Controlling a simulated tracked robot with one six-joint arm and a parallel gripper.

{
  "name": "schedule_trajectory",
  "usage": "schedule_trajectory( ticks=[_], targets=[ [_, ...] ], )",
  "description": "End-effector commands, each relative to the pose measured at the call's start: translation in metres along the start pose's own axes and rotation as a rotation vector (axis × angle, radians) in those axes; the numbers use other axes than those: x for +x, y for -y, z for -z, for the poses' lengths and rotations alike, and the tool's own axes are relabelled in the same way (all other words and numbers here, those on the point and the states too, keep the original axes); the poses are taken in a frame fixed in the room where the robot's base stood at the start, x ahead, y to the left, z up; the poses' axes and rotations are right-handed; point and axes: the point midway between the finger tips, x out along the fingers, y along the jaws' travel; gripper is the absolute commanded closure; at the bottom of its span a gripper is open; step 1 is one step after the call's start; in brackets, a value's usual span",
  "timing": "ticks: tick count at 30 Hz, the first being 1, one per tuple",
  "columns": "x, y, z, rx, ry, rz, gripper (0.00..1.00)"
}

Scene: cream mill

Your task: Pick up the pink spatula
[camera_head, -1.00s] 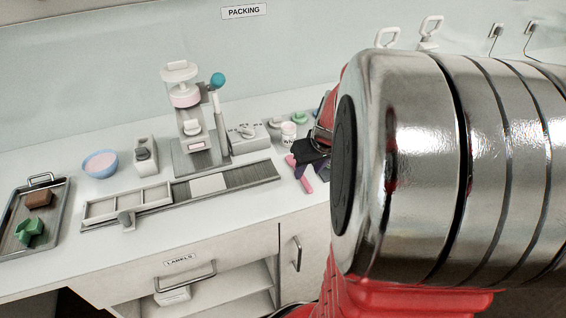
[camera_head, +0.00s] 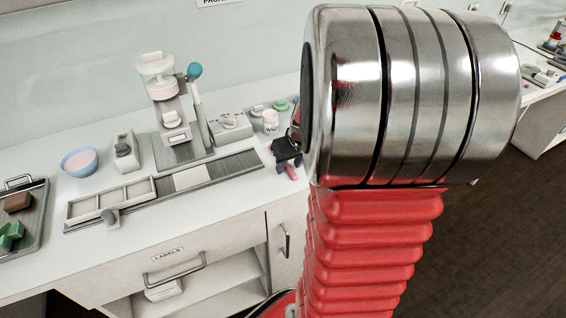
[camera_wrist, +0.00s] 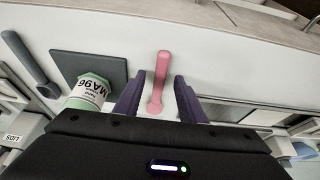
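The pink spatula (camera_wrist: 161,80) lies on the white counter in the wrist view, its long axis running between my gripper's two dark purple fingers. My gripper (camera_wrist: 155,95) is open, with a gap between each finger and the spatula. In the head view my gripper (camera_head: 286,156) is small and dark at the right end of the counter, and a bit of the pink spatula (camera_head: 291,173) shows just below it. My own arm hides the area to the right. Whether the fingers reach down to the counter is hard to tell.
The counter's edge (camera_wrist: 200,28) runs beyond the spatula. A press (camera_head: 172,115) and long rail (camera_head: 225,165) stand further left.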

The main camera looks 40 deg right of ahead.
Motion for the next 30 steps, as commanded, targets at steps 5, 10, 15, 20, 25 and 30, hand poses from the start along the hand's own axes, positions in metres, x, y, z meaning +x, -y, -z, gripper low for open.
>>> schedule_trajectory(
  ticks=[5, 10, 15, 20, 25, 30],
  targets=[
    [-0.0001, 0.0001, 0.0001, 0.000, 0.000, 0.000, 0.63],
    [-0.0002, 0.0002, 0.0001, 0.000, 0.000, 0.000, 0.72],
    [-0.0002, 0.0002, 0.0001, -0.001, 0.000, 0.000, 0.84],
    [-0.0002, 0.0003, 0.0002, -0.001, 0.000, 0.000, 0.95],
    [-0.0001, 0.0004, 0.0002, -0.001, 0.000, 0.000, 1.00],
    [-0.0002, 0.0004, 0.0002, -0.001, 0.000, 0.000, 1.00]
  ],
)
